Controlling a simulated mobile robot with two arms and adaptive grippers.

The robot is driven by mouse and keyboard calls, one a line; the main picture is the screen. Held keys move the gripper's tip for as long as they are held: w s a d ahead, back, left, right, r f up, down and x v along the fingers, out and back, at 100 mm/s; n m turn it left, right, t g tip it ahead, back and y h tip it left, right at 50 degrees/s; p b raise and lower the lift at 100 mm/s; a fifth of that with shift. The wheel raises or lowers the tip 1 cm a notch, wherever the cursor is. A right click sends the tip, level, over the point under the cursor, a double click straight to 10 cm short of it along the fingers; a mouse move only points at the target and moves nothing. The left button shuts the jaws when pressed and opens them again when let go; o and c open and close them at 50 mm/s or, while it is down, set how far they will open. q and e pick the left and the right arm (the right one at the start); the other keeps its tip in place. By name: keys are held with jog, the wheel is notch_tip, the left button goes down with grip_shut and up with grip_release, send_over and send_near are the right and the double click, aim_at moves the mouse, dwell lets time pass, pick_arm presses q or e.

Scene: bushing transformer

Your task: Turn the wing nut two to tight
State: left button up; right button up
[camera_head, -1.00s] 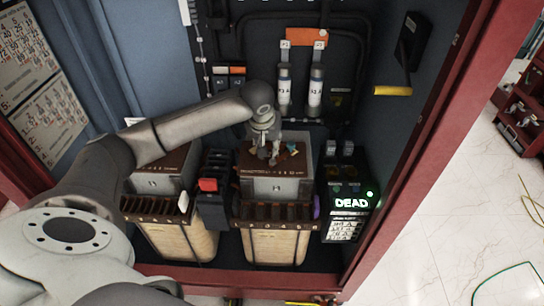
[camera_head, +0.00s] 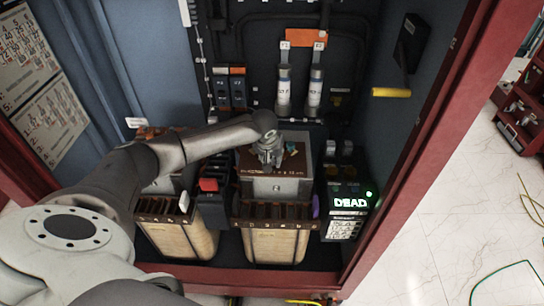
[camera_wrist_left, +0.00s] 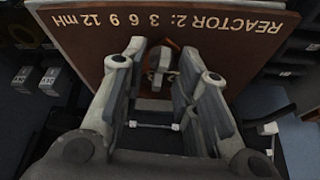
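The wing nut (camera_wrist_left: 157,66) is a small grey part on the brown top plate of the reactor 2 unit (camera_head: 289,188). In the left wrist view it lies between the two fingers of my left gripper (camera_wrist_left: 161,62), with a visible gap on each side. The fingers are apart, so the gripper is open around the nut. In the head view my left gripper (camera_head: 269,163) points down at the middle of the reactor 2 top and hides the nut. The plate in the left wrist view reads "REACTOR 2: 3 6 9 12 mH". My right gripper is not in view.
A similar unit (camera_head: 166,185) stands to the left, partly behind my arm. A red switch (camera_head: 208,185) sits between the units. A box with a lit "DEAD" display (camera_head: 349,202) is close on the right. Two upright fuses (camera_head: 300,90) stand behind. The red cabinet frame (camera_head: 395,190) bounds the right.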

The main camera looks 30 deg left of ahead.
pick_arm(q)
grip_shut()
